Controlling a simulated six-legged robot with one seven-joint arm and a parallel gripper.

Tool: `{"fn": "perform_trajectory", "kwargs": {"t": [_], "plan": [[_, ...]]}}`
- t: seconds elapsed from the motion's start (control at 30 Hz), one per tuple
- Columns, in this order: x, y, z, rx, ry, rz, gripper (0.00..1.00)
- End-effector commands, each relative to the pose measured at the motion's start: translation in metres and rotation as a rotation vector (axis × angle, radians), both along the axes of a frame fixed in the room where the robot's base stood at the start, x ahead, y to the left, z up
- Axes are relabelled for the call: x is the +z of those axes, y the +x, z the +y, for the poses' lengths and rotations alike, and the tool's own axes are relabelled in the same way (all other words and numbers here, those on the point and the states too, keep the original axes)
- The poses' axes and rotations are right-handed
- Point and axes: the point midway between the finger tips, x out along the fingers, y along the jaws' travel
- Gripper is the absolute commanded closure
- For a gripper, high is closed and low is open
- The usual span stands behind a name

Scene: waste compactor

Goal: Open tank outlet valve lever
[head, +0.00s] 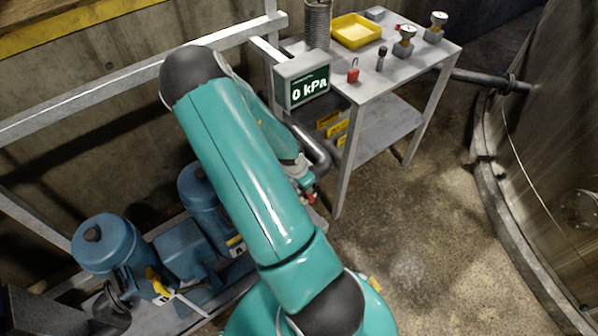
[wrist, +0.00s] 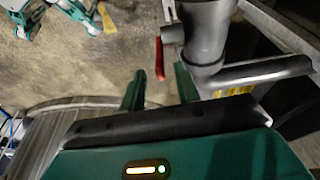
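The red valve lever (wrist: 159,58) hangs from a short stub on a grey pipe (wrist: 208,45) in the wrist view. The two fingers of my gripper (wrist: 158,85) are open, with a gap between them. The lever's lower end shows in line with that gap; I see no contact, and how far it lies from the fingertips is unclear. In the head view my gripper (head: 305,180) is partly hidden behind my arm, beside the dark grey pipe (head: 312,148). A small red spot (head: 311,198) by the gripper may be the lever.
A display (head: 303,88) reads 0 kPa. A metal table (head: 385,75) beside it carries a yellow tray (head: 355,31), a red padlock (head: 353,70) and gauges (head: 405,38). Blue pumps (head: 107,245) stand at lower left. A large tank (head: 560,130) is at right. The floor between is clear.

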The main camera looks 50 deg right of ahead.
Motion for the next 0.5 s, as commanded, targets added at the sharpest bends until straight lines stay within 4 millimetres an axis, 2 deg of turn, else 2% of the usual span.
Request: {"fn": "perform_trajectory", "kwargs": {"t": [0.3, 0.5], "plan": [[0.057, 0.005, 0.016, 0.006, 0.001, -0.002, 0.68], [0.086, 0.006, 0.024, 0.003, 0.0, -0.003, 0.68]]}}
